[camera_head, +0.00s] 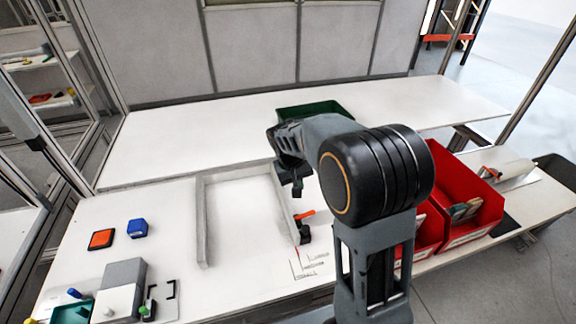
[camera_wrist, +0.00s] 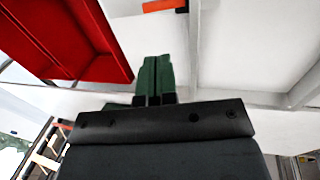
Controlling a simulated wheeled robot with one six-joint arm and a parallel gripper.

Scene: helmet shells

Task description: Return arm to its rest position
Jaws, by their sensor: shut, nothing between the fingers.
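My arm rises from the front of the bench in the head view and bends over it. My gripper (camera_head: 297,188) is at its far end, above the white surface by the right side of a pale frame. It is partly hidden by the wrist. In the wrist view my gripper (camera_wrist: 157,63) shows its two fingers together, shut and with nothing between them. No helmet shell can be made out.
Red bins (camera_head: 455,190) stand right of my arm; a red bin also shows in the wrist view (camera_wrist: 75,35). A green tray (camera_head: 290,112) lies behind the arm. A pale frame (camera_head: 203,225), a blue block (camera_head: 137,228) and an orange block (camera_head: 101,239) lie left. The back bench is mostly clear.

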